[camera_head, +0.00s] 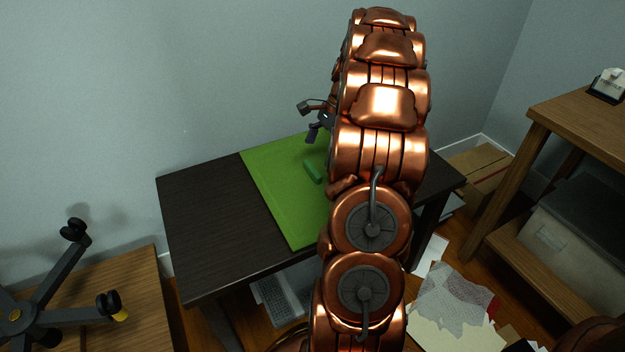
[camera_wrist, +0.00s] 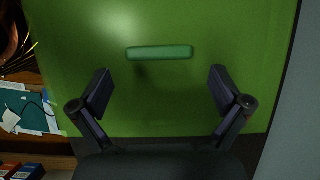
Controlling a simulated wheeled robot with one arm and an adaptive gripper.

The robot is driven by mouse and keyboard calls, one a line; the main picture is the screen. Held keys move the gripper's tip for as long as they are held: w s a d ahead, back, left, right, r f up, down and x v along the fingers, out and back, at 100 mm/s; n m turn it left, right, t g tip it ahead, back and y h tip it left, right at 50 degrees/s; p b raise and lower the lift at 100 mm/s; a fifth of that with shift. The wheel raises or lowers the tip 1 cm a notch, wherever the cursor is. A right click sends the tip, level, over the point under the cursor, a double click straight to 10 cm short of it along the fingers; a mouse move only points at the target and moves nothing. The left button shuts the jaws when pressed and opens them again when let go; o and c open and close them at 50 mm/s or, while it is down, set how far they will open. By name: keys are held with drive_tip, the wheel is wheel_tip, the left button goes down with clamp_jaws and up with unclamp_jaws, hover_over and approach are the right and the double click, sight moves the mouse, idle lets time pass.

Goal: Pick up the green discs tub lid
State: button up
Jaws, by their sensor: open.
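The dark table (camera_head: 205,230) has bare room left of the lid. A wooden surface with an upturned black chair base (camera_head: 50,295) stands at the left. A wooden shelf (camera_head: 570,130) with a grey box stands at the right. Papers (camera_head: 445,300) litter the floor.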

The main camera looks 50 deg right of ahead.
sight(313, 167)
drive_tip(key=b+x, duration=0.1)
drive_tip(key=x, duration=0.3)
drive_tip(key=shift+a+f+b, duration=0.15)
drive_tip(key=shift+f+b, duration=0.05)
drive_tip(key=shift+b, duration=0.1)
drive_tip(key=shift+c, duration=0.2)
drive_tip(key=shift+r, duration=0.1)
drive_tip(key=c, duration=0.9)
